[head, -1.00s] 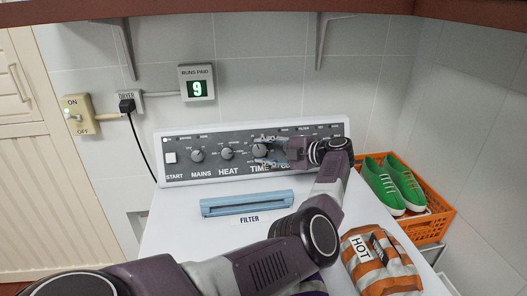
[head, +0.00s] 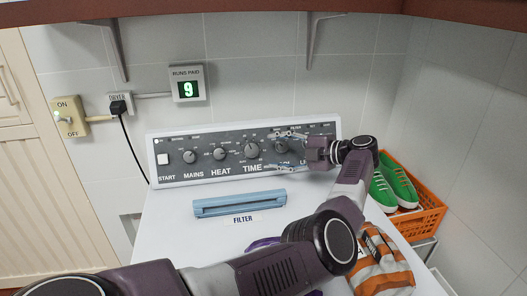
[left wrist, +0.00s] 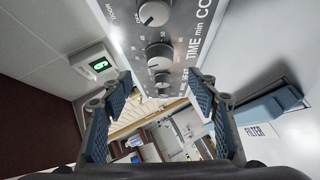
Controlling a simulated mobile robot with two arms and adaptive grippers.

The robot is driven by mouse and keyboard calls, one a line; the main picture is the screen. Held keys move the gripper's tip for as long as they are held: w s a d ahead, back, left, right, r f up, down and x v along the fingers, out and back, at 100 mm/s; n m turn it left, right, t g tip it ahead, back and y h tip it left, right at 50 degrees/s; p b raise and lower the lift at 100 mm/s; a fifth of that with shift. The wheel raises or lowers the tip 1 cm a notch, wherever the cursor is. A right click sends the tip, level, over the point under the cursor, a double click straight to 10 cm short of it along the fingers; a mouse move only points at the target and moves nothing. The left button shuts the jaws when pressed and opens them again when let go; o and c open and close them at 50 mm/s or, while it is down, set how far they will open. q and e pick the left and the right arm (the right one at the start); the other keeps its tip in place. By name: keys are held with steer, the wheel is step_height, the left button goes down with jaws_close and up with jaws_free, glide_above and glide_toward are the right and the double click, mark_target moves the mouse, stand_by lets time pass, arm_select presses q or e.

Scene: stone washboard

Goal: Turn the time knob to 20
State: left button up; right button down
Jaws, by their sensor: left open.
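The time knob (head: 251,150) is a dark round knob on the dryer's grey control panel, above the label TIME. It is uncovered in the head view; its pointer is too small to read surely. In the left wrist view the time knob (left wrist: 159,56) shows beside the words TIME min. My left gripper (head: 278,151) is open and empty, right of the time knob and in front of another knob (head: 281,147), which it partly hides. I cannot tell whether it touches the panel. My right gripper is not in view.
The heat knob (head: 220,153) and mains knob (head: 190,156) are left of the time knob. A blue filter handle (head: 238,203) lies on the white top. An orange crate (head: 432,212) with green shoes and an orange-striped bag (head: 385,270) are at the right.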

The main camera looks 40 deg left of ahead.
arm_select(q)
steer(key=v, duration=0.3)
steer(key=shift+d+r, duration=0.1)
steer(key=shift+d, duration=0.25)
